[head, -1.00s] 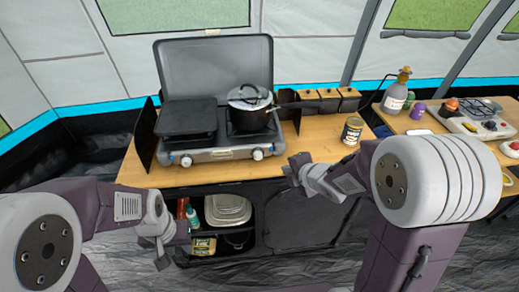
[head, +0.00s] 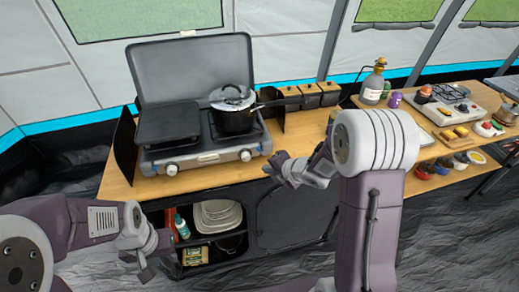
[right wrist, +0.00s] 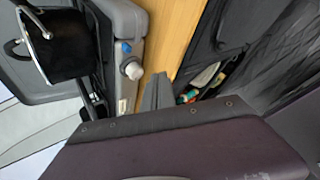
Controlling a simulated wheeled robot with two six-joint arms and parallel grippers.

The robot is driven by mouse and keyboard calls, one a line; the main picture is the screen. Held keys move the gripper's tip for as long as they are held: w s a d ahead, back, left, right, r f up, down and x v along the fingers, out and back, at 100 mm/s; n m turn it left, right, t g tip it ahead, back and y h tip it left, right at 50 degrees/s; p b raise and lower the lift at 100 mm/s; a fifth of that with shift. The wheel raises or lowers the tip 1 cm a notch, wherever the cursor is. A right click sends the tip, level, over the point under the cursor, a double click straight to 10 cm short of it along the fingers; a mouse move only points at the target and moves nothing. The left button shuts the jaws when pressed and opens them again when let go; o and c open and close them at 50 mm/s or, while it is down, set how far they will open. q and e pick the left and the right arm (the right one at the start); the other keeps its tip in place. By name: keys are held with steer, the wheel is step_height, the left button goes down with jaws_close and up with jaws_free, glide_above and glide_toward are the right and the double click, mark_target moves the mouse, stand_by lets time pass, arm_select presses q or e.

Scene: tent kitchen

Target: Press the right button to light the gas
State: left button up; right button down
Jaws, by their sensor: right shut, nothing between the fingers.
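A grey two-burner gas stove (head: 205,158) stands on the wooden counter with its lid raised. Its front has a left knob (head: 171,169) and a right knob (head: 245,155). The right knob, white, shows large in the right wrist view (right wrist: 132,68), with a small blue button (right wrist: 126,47) beside it. My right gripper (head: 274,166) is shut and empty, just right of and slightly below the right knob, apart from it. Its grey tip also shows in the right wrist view (right wrist: 157,92). My left gripper (head: 155,268) hangs low before the shelf; its jaws are unclear.
A lidded black pot (head: 233,112) sits on the right burner, its handle pointing right. An open shelf with plates (head: 217,214) lies below. A side table with a bottle (head: 374,84) is at the right.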

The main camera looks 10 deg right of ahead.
mark_target(259, 149)
steer(key=w+p, duration=0.1)
steer(key=w, duration=0.3)
steer(key=shift+w+a+r+p, duration=0.1)
steer(key=shift+w+a+p, duration=0.1)
steer(key=shift+w+p, duration=0.2)
steer(key=shift+w, duration=0.55)
steer(key=shift+w, duration=0.1)
stand_by(1.1)
steer(key=shift+w+p, duration=0.3)
